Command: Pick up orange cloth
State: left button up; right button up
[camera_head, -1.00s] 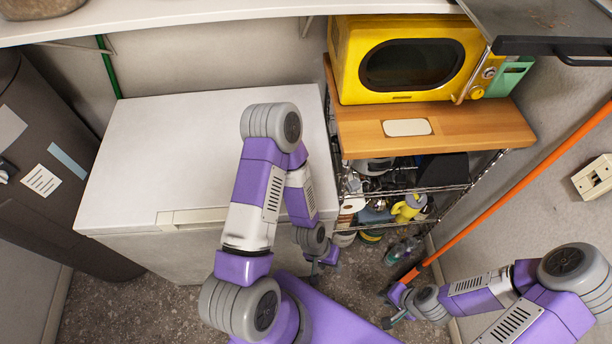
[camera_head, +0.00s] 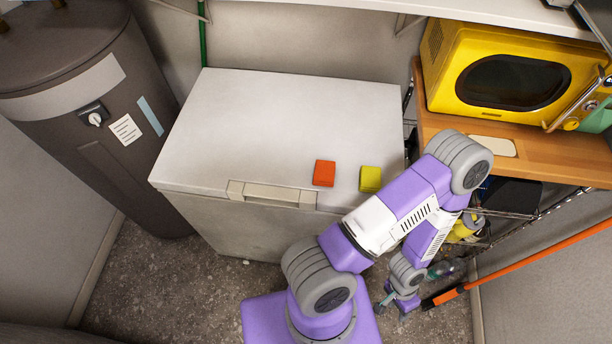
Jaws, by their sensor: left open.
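The orange cloth (camera_head: 324,173) looks like a small folded square. It lies flat on the white chest freezer's lid, near the front edge. My left gripper (camera_head: 393,309) hangs low in front of the freezer's right side, over the floor. It is open, empty and well apart from the cloth. My left arm's elbow is raised to the right of the cloth. My right gripper is out of view.
A yellow folded cloth (camera_head: 370,179) lies just right of the orange one. The white freezer (camera_head: 260,120) has a front handle (camera_head: 272,194). A yellow microwave (camera_head: 512,80) stands on a wooden shelf (camera_head: 440,120) at right. A grey tank (camera_head: 85,110) stands left. The lid's left part is clear.

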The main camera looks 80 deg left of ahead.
aim_at(324, 170)
jog(key=k, duration=0.45)
jog(key=u, duration=0.8)
